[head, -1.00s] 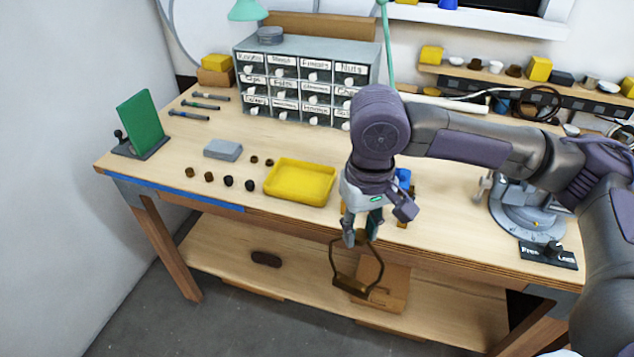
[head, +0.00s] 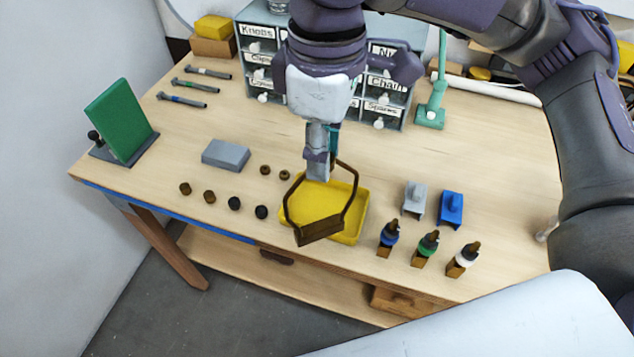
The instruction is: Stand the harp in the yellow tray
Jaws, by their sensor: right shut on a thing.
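The harp (head: 349,213) is a dark bronze wire loop with a wider bar (head: 319,230) at its lower end. My right gripper (head: 320,165) is shut on the top of the harp, which hangs below it. In the picture the harp overlaps the yellow tray (head: 363,203), with its bar over the tray's near wall. It looks held above the tray, but I cannot tell the exact height. The tray lies flat on the workbench, and no other thing shows in it. My left gripper is out of view.
Left of the tray are several small dark knobs (head: 234,203) and a grey block (head: 226,155). Right of it stand several small bottles (head: 428,248), a grey piece (head: 414,197) and a blue piece (head: 451,207). A labelled drawer cabinet (head: 256,50) stands behind.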

